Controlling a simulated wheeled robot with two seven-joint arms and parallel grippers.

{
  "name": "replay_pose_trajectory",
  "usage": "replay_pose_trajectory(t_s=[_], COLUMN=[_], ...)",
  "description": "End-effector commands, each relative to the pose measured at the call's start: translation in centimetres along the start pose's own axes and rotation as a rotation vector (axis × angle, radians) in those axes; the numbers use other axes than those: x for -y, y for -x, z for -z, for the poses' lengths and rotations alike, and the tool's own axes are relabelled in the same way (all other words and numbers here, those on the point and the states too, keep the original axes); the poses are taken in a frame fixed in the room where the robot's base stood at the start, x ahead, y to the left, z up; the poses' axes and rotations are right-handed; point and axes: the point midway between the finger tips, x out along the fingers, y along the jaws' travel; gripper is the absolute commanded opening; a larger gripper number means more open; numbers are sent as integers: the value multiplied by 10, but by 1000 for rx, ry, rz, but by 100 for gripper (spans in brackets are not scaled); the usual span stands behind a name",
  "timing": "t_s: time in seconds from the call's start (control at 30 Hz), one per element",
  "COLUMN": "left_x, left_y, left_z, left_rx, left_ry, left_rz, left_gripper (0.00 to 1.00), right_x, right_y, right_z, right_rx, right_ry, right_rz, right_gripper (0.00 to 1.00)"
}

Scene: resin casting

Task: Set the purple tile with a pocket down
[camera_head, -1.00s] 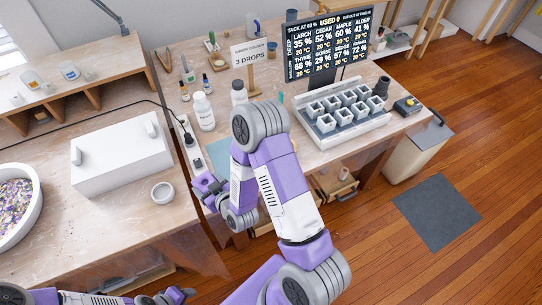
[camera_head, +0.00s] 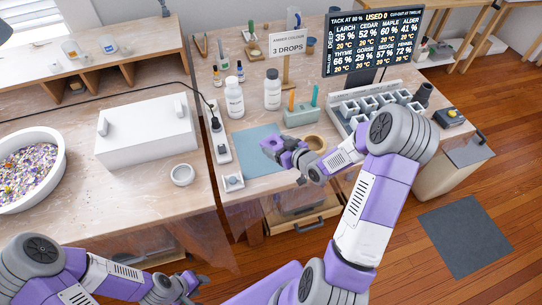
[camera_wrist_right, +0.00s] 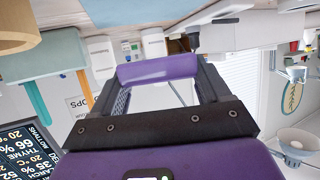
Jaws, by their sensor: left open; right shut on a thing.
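My right gripper (camera_head: 282,149) is over the blue mat (camera_head: 252,138) on the right-hand bench. It is shut on the purple tile (camera_wrist_right: 158,68), seen nearly edge-on between the two fingers in the right wrist view. The tile also shows in the head view (camera_head: 271,144), small and partly hidden by the gripper. Its pocket cannot be made out, and I cannot tell whether it touches the mat. My left gripper (camera_head: 188,284) is low at the bottom of the head view, open and away from the tile.
A wooden ring-like cup (camera_head: 315,143) stands right beside the right gripper. A green holder (camera_head: 300,117) with upright sticks and two white bottles (camera_head: 272,90) stand behind the mat. A small white device (camera_head: 233,182) lies at front left. The mat's left part is clear.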

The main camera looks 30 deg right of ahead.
Motion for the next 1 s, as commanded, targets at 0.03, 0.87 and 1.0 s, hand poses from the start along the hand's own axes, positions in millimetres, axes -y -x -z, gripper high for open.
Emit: replay_pose_trajectory(t_s=[0.03,0.87,1.0], left_x=[2,9,10], left_y=[-6,-24,-25], left_z=[0,1,1], left_rx=[0,0,0], left_ry=[0,0,0], left_rz=[0,0,0], left_gripper=[43,43,43], right_x=[0,0,0], right_y=[-6,-28,-28], right_z=[-14,-66,-67], right_rx=[2,-2,-1], right_ry=[-3,1,1], right_rz=[0,-1,-1], right_gripper=[43,43,87])
